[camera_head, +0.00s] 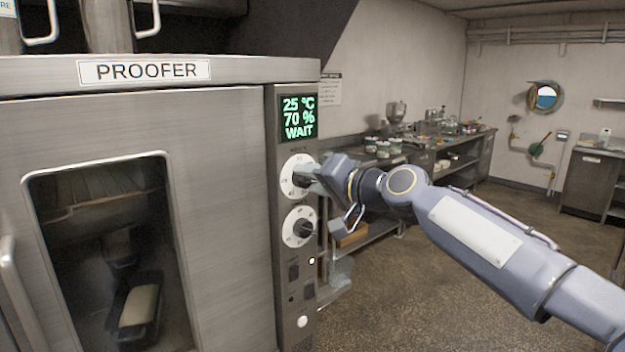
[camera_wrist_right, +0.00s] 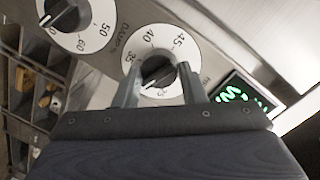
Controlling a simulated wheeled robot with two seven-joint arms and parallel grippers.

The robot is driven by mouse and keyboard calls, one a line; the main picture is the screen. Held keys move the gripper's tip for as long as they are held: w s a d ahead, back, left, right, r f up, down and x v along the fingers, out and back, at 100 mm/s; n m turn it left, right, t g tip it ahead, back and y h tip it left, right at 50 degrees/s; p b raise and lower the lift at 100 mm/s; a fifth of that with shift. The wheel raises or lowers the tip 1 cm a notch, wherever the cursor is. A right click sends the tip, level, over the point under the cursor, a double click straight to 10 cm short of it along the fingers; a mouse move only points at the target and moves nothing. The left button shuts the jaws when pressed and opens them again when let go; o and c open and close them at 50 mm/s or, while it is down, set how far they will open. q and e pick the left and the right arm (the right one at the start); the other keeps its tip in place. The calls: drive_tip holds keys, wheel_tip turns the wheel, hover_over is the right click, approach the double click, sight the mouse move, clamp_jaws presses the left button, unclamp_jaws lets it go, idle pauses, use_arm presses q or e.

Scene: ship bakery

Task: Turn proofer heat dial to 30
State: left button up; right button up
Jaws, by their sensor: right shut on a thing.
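The proofer (camera_head: 140,180) stands at the left in the head view, with a control panel on its right edge. Its upper white dial (camera_head: 292,175) is the heat dial; it also shows in the right wrist view (camera_wrist_right: 178,45), with a black knob (camera_wrist_right: 157,72) in its middle. My right gripper (camera_head: 308,176) is shut on this knob; its two fingers sit on either side of it in the right wrist view (camera_wrist_right: 158,88). The green display (camera_head: 298,118) reads 25 °C, 70 % and WAIT. My left gripper is not in view.
The lower dial (camera_head: 299,227) sits just below, with its own black knob. A loaf tin shows behind the proofer's glass. A steel counter (camera_head: 460,140) with kitchen items runs along the back wall. The floor at right is clear.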

drive_tip(key=o, duration=1)
drive_tip(key=b+v, duration=0.3)
drive_tip(key=v, duration=0.5)
drive_tip(key=shift+w, duration=0.1)
